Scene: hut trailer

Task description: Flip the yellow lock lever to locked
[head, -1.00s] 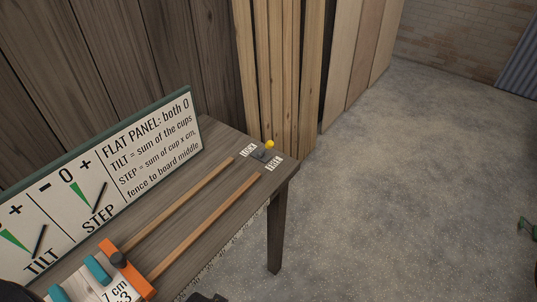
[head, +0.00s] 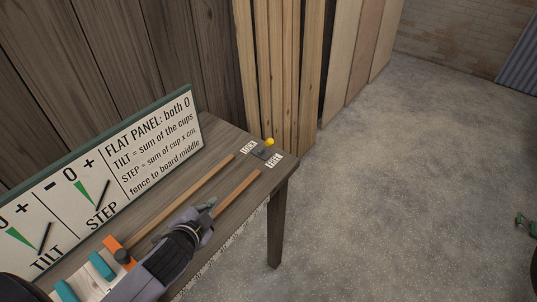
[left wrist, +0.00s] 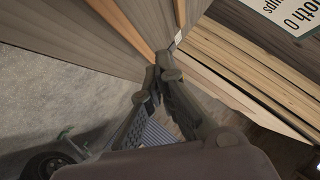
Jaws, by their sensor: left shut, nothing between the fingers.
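The lock lever's round yellow knob (head: 269,142) stands at the far right end of the wooden bench. Its dark base (head: 262,154) lies between a LOCK label (head: 249,147) and a FREE label (head: 274,160). The knob stands toward the back edge, and I cannot tell which label the lever points to. My left gripper (head: 211,205) is over the bench's front part, short of the lever and apart from it. It is shut and empty; its closed fingers also show in the left wrist view (left wrist: 160,62). My right gripper is not in view.
Two wooden rails (head: 232,200) run along the bench (head: 222,142). An orange and teal fence piece (head: 112,246) sits at the near end. A sign board (head: 150,150) with TILT and STEP dials stands behind. Planks (head: 282,80) lean beyond the bench; floor (head: 400,180) at right is open.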

